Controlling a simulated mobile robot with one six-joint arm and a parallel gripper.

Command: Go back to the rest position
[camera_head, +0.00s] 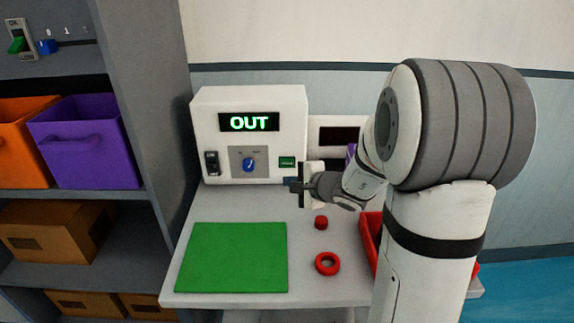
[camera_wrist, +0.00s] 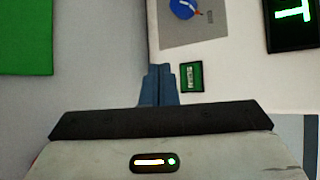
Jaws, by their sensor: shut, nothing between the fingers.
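My gripper (camera_head: 297,187) is in front of the lower right part of a white machine (camera_head: 207,130) in the head view. Its fingers are shut with nothing between them. In the wrist view my gripper (camera_wrist: 158,72) points at the machine's front, close to a small green-lit panel (camera_wrist: 191,77). I cannot tell whether the fingertips touch the machine. The machine's display (camera_head: 249,122) reads "OUT". A blue knob (camera_head: 249,164) sits on a grey plate below the display, with a black switch (camera_head: 212,163) to its left.
A green mat (camera_head: 232,257) lies on the white table (camera_head: 305,285). A red ring (camera_head: 327,263) and a small red cylinder (camera_head: 321,222) stand beside it. A red bin (camera_head: 368,240) is partly hidden by my arm. A shelf with an orange (camera_head: 24,140) and a purple bin (camera_head: 85,145) stands left.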

